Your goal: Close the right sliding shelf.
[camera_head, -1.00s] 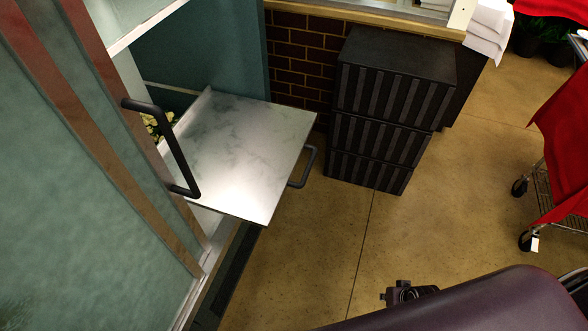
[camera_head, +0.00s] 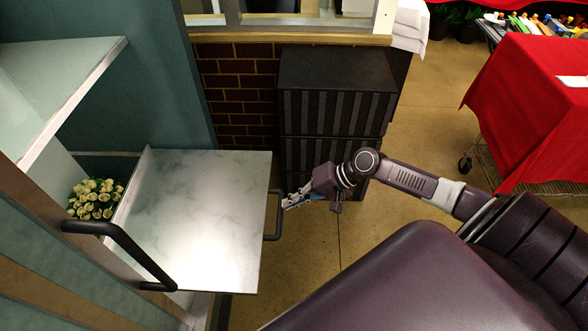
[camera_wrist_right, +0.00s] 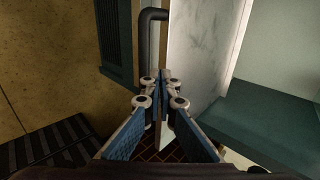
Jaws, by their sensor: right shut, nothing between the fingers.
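The right sliding shelf, a pale marble-look board (camera_head: 200,205), is pulled out of the teal cabinet in the head view. Its dark bar handle (camera_head: 272,215) is on its right front edge. My right gripper (camera_head: 287,203) is just right of that handle, with its fingers pointing left at it. In the right wrist view its blue-padded fingers (camera_wrist_right: 161,90) are closed together and hold nothing. The shelf edge (camera_wrist_right: 190,60) and dark handle (camera_wrist_right: 148,50) are just beyond the fingertips; whether they touch is unclear. My left gripper is not in view.
Yellowish flowers (camera_head: 96,199) are inside the cabinet behind the shelf. A dark door handle (camera_head: 120,250) is at the lower left. A black drawer stack (camera_head: 335,100) stands behind my right arm. A red-covered table (camera_head: 530,110) is at the right. Floor is open between.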

